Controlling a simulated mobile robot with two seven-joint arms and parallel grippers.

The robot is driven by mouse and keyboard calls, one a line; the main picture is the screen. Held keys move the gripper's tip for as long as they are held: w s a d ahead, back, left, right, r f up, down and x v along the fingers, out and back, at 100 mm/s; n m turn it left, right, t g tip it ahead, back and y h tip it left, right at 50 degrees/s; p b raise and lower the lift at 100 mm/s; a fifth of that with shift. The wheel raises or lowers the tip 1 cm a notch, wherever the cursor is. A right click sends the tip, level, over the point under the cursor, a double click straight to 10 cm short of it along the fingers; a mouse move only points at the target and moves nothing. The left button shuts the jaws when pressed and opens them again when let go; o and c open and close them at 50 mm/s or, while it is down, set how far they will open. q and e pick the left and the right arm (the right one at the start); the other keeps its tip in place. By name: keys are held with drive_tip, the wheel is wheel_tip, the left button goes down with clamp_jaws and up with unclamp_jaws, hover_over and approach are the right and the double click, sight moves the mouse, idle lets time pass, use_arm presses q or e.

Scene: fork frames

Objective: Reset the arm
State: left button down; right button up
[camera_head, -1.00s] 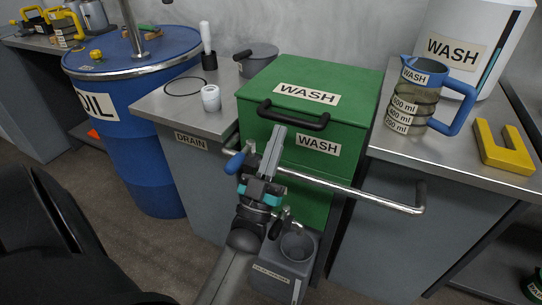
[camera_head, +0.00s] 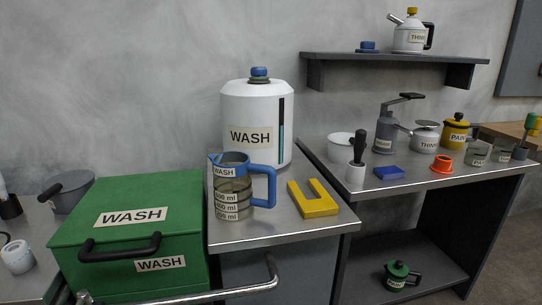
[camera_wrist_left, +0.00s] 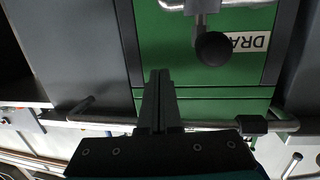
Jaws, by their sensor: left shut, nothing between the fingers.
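My left gripper (camera_wrist_left: 158,100) shows in the left wrist view. Its two dark fingers are together with nothing between them. A green panel (camera_wrist_left: 208,105) and a metal rail (camera_wrist_left: 205,126) lie beyond the fingers; I cannot tell the exact gap. In the head view neither gripper can be made out. My right gripper is in neither view.
A green WASH box (camera_head: 130,250) with a black handle stands at the lower left, above a rail (camera_head: 240,290). A WASH jug (camera_head: 232,190), white WASH tank (camera_head: 257,125) and yellow bracket (camera_head: 318,208) stand on the middle counter. A right bench (camera_head: 400,190) holds several containers.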

use_arm(q)
drive_tip(key=s+d+f+m+g+h+p, duration=0.1)
drive_tip(key=s+d+f+g+p, duration=0.1)
drive_tip(key=s+f+g, duration=0.55)
drive_tip(key=s+a+f+m+g+p, duration=0.1)
drive_tip(key=s+f+g, duration=0.2)
drive_tip(key=s+f, duration=0.4)
drive_tip(key=s+a+f+m+g+p, duration=0.1)
drive_tip(key=s+f+g, duration=0.2)
drive_tip(key=s+f, duration=0.4)
drive_tip(key=s, duration=0.8)
drive_tip(key=shift+a+f+g, duration=0.15)
drive_tip(key=shift+a+g, duration=0.2)
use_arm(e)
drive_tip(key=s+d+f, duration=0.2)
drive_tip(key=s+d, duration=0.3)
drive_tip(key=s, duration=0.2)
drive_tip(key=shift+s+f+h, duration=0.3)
